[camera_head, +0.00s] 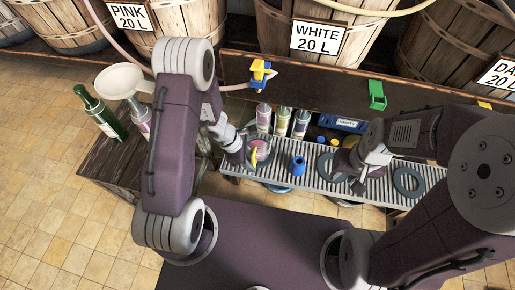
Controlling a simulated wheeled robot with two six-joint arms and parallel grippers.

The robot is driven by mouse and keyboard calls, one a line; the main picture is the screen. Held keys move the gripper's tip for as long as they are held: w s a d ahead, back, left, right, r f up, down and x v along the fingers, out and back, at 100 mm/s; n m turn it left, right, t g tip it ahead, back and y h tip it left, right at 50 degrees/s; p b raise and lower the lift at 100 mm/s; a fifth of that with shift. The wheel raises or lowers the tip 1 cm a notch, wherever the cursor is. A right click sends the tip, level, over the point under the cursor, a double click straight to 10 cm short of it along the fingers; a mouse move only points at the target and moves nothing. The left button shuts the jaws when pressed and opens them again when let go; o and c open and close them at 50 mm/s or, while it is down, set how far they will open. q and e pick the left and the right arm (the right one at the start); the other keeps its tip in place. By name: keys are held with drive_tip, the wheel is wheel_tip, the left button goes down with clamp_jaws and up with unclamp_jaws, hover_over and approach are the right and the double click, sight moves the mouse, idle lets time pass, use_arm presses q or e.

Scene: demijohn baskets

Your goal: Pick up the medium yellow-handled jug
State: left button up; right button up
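A small jug with a pinkish body (262,148) and a yellow handle stands on the slatted metal rack, left of the middle. My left gripper (248,160) is at the jug's left side, right by the yellow handle. The fingers overlap the handle in this view, so I cannot tell whether they are closed on it. My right gripper (360,182) is over the right part of the rack, away from the jug, and its finger opening is too small to make out.
The slatted rack (322,182) also holds a blue cylinder (298,166) and dark rings (408,182). Several bottles (282,122) and a blue box (342,123) stand behind. A green bottle (100,112) and white funnel (120,82) are at left. Barrels line the back.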

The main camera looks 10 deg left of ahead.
use_arm(q)
drive_tip(key=b+x, duration=0.1)
drive_tip(key=x, duration=0.2)
drive_tip(key=shift+f, duration=0.1)
clamp_jaws()
drive_tip(key=shift+r, duration=0.25)
idle(0.9)
